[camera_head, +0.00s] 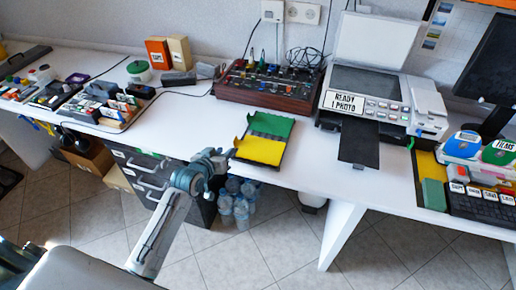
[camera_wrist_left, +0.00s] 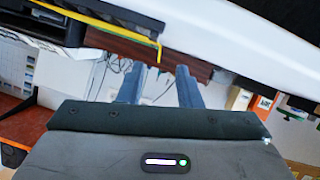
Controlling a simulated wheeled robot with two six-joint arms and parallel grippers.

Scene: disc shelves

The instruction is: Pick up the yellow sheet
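The yellow sheet (camera_head: 260,150) lies in the front part of a dark tray (camera_head: 286,146) at the table's front edge, in front of a green sheet (camera_head: 271,124). In the left wrist view the yellow sheet (camera_wrist_left: 110,24) shows as a thin yellow edge along the dark tray, with one corner bent. My left gripper (camera_head: 230,154) is beside the tray's left front corner, near the table edge. In the left wrist view its two fingers (camera_wrist_left: 158,78) stand apart with nothing between them. The yellow sheet is beyond the fingertips. My right gripper is in neither view.
A control box (camera_head: 268,88) with several knobs stands behind the tray. A printer (camera_head: 372,90) with a "READY 1 PHOTO" label and a black output flap (camera_head: 359,143) is to the right. The white table (camera_head: 195,125) is clear left of the tray.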

